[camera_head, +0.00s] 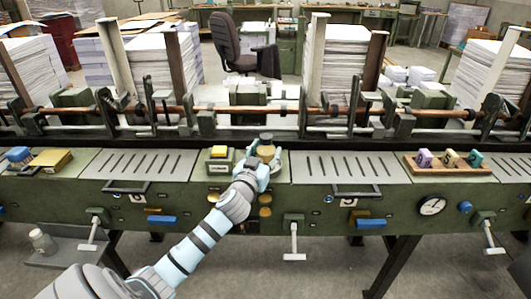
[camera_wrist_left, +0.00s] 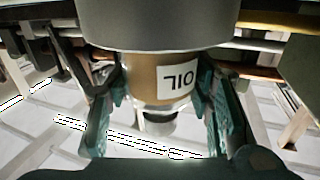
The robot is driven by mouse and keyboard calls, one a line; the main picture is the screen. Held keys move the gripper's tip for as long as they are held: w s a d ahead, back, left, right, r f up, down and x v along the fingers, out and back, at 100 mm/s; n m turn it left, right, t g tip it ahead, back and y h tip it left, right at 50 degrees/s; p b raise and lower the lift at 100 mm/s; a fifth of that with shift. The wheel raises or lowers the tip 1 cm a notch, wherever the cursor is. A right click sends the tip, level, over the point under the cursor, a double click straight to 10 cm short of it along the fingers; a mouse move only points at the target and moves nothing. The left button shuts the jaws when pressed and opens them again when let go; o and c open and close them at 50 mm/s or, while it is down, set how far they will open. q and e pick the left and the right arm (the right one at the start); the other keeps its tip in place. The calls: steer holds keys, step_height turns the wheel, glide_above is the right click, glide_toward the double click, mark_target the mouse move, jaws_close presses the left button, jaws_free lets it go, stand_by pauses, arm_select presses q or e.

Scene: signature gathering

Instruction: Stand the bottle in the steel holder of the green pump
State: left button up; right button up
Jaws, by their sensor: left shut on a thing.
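The brown oil bottle (camera_head: 266,151) with a dark cap is upright at the middle of the green machine's ledge. My left gripper (camera_head: 262,168) is shut on it. In the left wrist view, the bottle (camera_wrist_left: 145,80) appears upside down between the two teal finger pads, its OIL label showing. A wide grey steel cylinder (camera_wrist_left: 160,25), seemingly the holder, covers the bottle's lower end. I cannot tell if the bottle rests on its bottom. The holder's grey edge (camera_head: 276,163) shows beside my fingers. The pump's green body is hard to make out behind my gripper.
Slotted grey plates (camera_head: 340,168) lie on both sides. A wooden block tray (camera_head: 430,168) sits at right. Rollers and paper stacks (camera_head: 335,65) stand behind.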

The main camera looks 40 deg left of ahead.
arm_select(q)
steer(key=o, duration=1.4)
